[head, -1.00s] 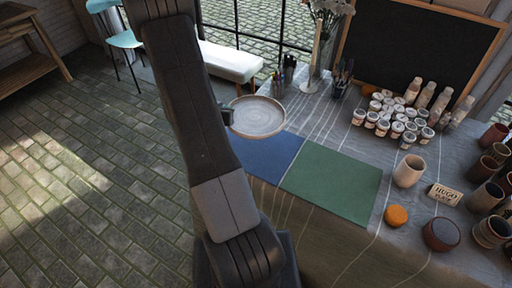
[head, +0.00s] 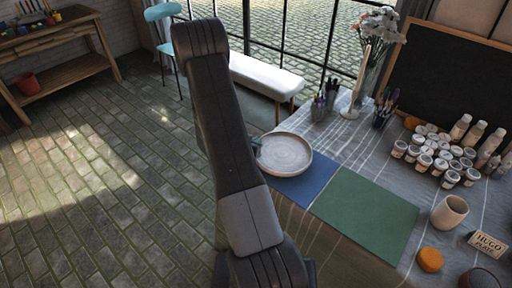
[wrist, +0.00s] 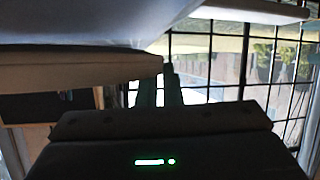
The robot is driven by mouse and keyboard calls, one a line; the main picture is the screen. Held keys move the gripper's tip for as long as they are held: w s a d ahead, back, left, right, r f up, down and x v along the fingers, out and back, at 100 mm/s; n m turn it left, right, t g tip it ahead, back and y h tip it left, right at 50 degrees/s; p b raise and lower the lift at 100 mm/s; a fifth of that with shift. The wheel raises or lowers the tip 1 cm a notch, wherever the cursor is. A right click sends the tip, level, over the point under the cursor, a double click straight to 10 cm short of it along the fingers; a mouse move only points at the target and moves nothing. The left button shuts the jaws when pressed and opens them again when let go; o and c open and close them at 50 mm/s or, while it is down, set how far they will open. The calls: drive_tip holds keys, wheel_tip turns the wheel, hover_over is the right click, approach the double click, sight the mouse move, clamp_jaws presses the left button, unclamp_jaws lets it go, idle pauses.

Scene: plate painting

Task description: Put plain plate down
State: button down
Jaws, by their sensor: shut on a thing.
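The plain plate (head: 285,155) is a round, pale, shallow dish with a raised rim, roughly level. My gripper (head: 258,149) is shut on its left rim in the head view; the fingers are mostly hidden behind my arm. The plate covers the back part of a blue mat (head: 313,184) at the table's left edge. I cannot tell whether it touches the mat. In the wrist view, dark fingers (wrist: 160,90) show beside a pale surface at upper left; how they meet the plate is unclear.
A green mat (head: 367,213) lies bare right of the blue one. Brush cups (head: 384,108), a flower vase (head: 372,70) and several paint jars (head: 433,150) stand behind. A beige cup (head: 450,212) and an orange sponge (head: 430,260) are at right. A white bench (head: 265,77) stands beyond.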

drive_tip(key=shift+f, duration=1.35)
drive_tip(key=c, duration=1.6)
unclamp_jaws()
drive_tip(key=b+v, duration=0.1)
drive_tip(key=v, duration=1.1)
